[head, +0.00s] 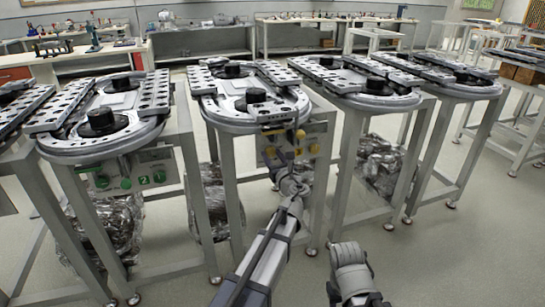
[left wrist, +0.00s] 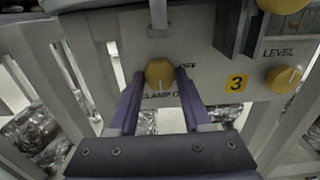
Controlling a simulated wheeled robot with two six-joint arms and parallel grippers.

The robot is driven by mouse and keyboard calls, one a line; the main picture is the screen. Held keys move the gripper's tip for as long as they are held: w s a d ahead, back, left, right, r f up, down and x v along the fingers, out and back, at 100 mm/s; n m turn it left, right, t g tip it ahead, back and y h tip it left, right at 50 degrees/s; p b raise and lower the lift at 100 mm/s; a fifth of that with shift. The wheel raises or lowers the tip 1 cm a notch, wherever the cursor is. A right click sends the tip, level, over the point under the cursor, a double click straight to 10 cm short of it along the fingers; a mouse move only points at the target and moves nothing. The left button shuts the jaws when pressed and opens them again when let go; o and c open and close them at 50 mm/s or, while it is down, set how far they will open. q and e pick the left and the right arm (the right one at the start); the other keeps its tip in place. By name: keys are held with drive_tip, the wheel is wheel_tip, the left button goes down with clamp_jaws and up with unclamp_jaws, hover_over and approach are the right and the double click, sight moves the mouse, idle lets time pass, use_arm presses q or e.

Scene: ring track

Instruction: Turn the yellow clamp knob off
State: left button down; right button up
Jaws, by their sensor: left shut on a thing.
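The yellow clamp knob (left wrist: 160,73) sits on a grey panel (left wrist: 215,75), with the word CLAMP below it and OFF to its right. A pale mark shows on its lower part, but I cannot tell its exact setting. My left gripper (left wrist: 161,78) has its two purple fingers on either side of the knob, shut on it. In the head view my left gripper (head: 284,154) is at the front panel of the middle ring-track table (head: 250,103) and partly hides the knob there. My right gripper is not in view.
A yellow LEVEL knob (left wrist: 284,79) and a yellow "3" label (left wrist: 236,83) are to the right. Another yellow knob (left wrist: 283,4) is at the upper right. Similar ring-track tables (head: 100,120) stand on both sides. Open floor (head: 440,260) lies at the lower right.

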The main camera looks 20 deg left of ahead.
use_arm(q)
drive_tip(key=shift+n, duration=0.3)
drive_tip(key=n, duration=1.3)
drive_tip(key=shift+n, duration=2)
drive_tip(key=shift+c, duration=1.7)
unclamp_jaws()
